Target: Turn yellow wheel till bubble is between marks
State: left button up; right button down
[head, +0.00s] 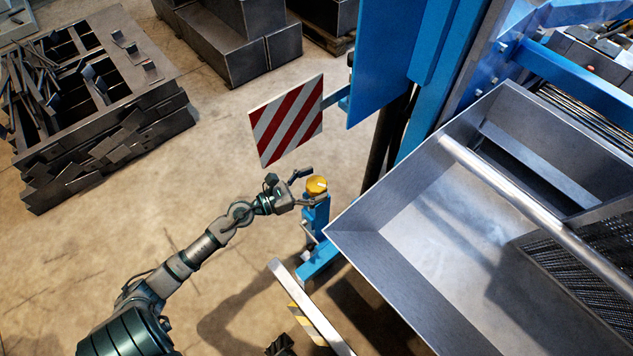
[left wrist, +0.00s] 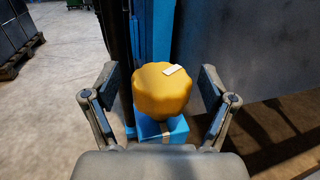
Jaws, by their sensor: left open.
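The yellow wheel (head: 317,185) sits on top of a blue post (head: 317,213) beside the grey metal hopper. In the left wrist view the wheel (left wrist: 163,90) has a scalloped rim and a small white mark on top. My left gripper (head: 303,187) is at the wheel, coming from the left. In the left wrist view its two fingers (left wrist: 160,95) are open, one on each side of the wheel, with gaps visible between. I cannot make out the bubble or its marks in either view.
A red-and-white striped board (head: 287,120) stands just behind my left gripper. The large hopper (head: 420,225) is close on the right. A rail with yellow-black stripes (head: 308,310) lies in front. Open floor (head: 150,235) is to the left.

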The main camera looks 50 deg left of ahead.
pick_arm(q)
jog(key=v, duration=1.1)
jog(key=shift+a, duration=0.15)
jog(key=shift+s+f, duration=0.1)
jog(key=shift+s, duration=0.05)
